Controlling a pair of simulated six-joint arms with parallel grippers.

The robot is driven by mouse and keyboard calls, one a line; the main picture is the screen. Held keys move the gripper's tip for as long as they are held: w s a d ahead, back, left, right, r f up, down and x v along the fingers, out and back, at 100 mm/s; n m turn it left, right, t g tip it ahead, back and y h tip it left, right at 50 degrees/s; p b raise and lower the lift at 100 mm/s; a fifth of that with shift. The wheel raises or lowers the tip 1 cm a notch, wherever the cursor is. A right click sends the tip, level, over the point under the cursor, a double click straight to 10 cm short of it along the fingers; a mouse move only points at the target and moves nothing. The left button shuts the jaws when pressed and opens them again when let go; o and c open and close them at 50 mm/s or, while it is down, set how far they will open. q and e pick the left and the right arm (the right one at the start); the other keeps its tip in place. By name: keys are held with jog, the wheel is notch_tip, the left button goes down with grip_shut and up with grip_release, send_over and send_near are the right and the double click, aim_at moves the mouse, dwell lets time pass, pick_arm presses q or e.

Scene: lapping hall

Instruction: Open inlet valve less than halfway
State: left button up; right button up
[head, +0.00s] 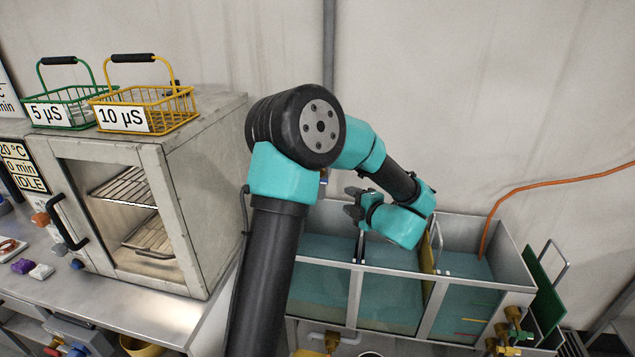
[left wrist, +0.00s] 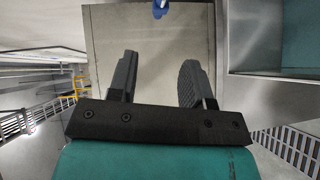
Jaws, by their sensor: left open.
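A small blue part (head: 323,177) shows beside my left arm, below the grey vertical pipe (head: 329,45) on the wall. It may be the inlet valve's handle, but my arm hides most of that spot. A blue piece (left wrist: 160,8) also shows at the top edge of the left wrist view, beyond the fingertips and apart from them. My left gripper (head: 353,203) is over the left part of the water tank (head: 357,285). In the left wrist view its two dark fingers (left wrist: 158,62) are apart with nothing between them. My right gripper is not in view.
Brass valves (head: 512,328) sit at the tank's front right, and a yellow valve (head: 331,341) sits below it. An orange hose (head: 545,186) runs into the right compartment. An oven (head: 190,190) stands left, with green (head: 62,112) and yellow (head: 172,108) baskets on top.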

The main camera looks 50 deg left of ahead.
pick_arm(q)
jog(key=w+a, duration=0.1)
jog(key=a, duration=0.4)
jog(key=a+f, duration=0.1)
jog(key=a, duration=0.5)
jog(key=w+a+f, duration=0.1)
jog(key=a, duration=0.5)
jog(key=shift+w+f, duration=0.25)
jog(key=shift+w, duration=0.05)
grip_shut()
